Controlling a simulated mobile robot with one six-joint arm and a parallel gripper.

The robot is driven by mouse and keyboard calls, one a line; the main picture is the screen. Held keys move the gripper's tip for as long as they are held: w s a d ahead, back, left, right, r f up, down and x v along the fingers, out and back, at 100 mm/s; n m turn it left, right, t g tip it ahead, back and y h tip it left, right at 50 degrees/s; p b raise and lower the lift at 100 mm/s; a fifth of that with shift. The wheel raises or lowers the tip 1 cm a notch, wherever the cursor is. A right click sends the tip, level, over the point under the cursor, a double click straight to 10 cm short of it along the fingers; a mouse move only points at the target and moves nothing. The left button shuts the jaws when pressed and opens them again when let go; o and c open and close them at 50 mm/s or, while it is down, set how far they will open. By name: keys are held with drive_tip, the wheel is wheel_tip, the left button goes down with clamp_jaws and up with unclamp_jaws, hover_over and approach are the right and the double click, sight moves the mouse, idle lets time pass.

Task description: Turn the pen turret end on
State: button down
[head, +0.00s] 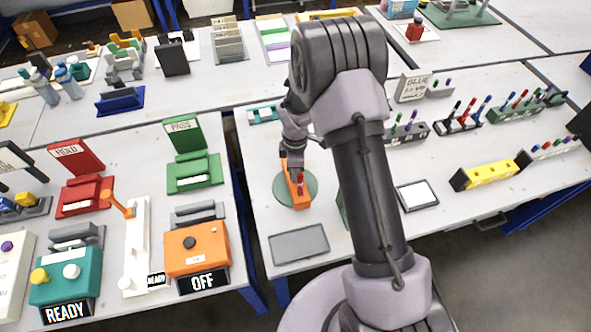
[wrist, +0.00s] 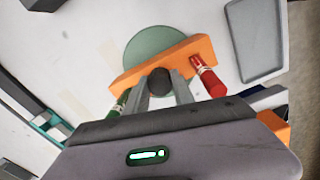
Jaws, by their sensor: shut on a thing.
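The pen turret is an orange bar (head: 303,202) on a round green base (head: 313,186) on the right-hand table. In the wrist view the bar (wrist: 190,50) lies slantwise across the base (wrist: 150,42). A red pen (wrist: 209,78) sits at its right end and a green pen (wrist: 119,103) at its left end. A dark round knob (wrist: 160,77) stands at the middle of the bar. My gripper (wrist: 161,88) is shut on this knob, one finger on each side. In the head view my gripper (head: 293,163) covers the far part of the turret.
A flat grey tray (head: 300,243) lies in front of the turret, and a white pad with a dark frame (head: 417,195) lies to the right. Pen racks (head: 459,124) stand farther right. An orange box (head: 197,250) marked OFF is on the left table, across a gap.

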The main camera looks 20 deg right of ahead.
drive_tip(key=c, duration=1.3)
unclamp_jaws()
drive_tip(key=shift+c, duration=0.2)
wheel_tip(320, 180, up, 18)
drive_tip(key=p, duration=0.4)
drive_tip(key=shift+f, duration=0.25)
